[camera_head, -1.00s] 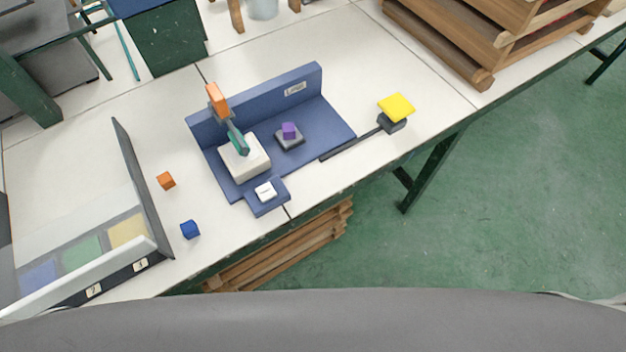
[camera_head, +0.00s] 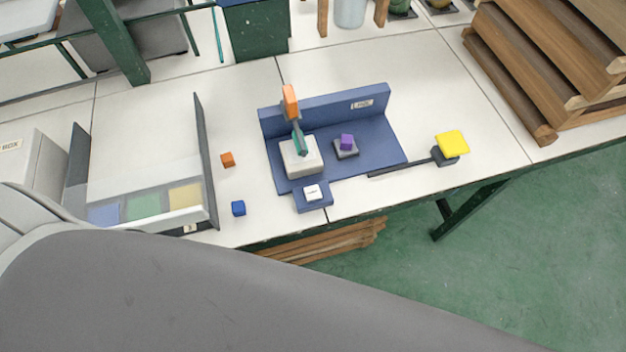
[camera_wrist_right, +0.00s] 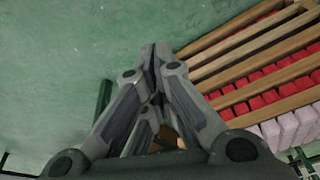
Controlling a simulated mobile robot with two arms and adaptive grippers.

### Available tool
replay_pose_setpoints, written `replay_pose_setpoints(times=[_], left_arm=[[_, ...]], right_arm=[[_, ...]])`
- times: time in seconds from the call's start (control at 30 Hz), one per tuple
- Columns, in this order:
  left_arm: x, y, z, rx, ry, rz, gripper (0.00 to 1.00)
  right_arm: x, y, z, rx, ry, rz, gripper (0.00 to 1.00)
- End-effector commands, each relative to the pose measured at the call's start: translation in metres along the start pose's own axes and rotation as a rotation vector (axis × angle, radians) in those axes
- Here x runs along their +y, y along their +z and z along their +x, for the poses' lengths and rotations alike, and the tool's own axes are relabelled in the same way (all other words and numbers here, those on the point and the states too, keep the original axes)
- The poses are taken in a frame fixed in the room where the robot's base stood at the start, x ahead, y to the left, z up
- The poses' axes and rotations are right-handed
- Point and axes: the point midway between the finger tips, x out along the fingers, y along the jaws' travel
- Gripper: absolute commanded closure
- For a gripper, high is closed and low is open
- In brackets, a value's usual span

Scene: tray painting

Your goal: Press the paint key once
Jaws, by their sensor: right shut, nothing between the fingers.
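A small white key (camera_head: 312,192) with an unreadable mark sits on a blue block at the front edge of the blue station (camera_head: 375,165). On the station, a white block (camera_head: 301,160) stands under a teal-and-orange arm (camera_head: 291,103), and a purple cube (camera_head: 347,141) sits on a dark pad. My right gripper (camera_wrist_right: 154,55) shows only in the right wrist view. It is shut and empty, above the green floor and away from the key. My left gripper is not in view.
An orange cube (camera_head: 227,159) and a blue cube (camera_head: 238,208) lie left of the station, beside a walled tray (camera_head: 211,165) with coloured patches. A yellow pad (camera_head: 452,143) stands right on a dark bar. Wooden racks (camera_head: 505,85) stand back right; slatted wood with red items shows in the wrist view (camera_wrist_right: 260,70).

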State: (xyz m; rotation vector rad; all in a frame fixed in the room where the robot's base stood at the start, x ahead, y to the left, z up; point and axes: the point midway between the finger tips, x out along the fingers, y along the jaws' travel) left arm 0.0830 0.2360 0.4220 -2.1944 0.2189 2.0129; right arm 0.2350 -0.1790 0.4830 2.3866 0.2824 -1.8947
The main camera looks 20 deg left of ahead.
Motion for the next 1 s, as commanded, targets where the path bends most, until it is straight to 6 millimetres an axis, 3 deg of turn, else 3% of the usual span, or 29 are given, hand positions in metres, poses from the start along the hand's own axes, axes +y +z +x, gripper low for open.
replay_pose_setpoints(times=[0.03,0.2,0.43,0.6,0.8,1.0], left_arm=[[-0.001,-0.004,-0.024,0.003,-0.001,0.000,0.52],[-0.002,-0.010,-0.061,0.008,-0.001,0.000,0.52],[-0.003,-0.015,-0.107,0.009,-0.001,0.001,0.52],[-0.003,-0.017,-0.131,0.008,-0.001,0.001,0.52],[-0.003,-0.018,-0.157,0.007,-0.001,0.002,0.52],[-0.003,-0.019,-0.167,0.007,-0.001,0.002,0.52]], right_arm=[[-0.010,-0.035,-0.034,0.030,-0.018,-0.001,1.00],[-0.045,-0.119,-0.111,0.098,-0.087,-0.002,1.00],[-0.099,-0.209,-0.232,0.178,-0.199,-0.031,1.00],[-0.167,-0.271,-0.288,0.246,-0.352,-0.076,1.00],[-0.238,-0.315,-0.347,0.274,-0.515,-0.134,1.00],[-0.270,-0.326,-0.373,0.263,-0.591,-0.164,1.00]])
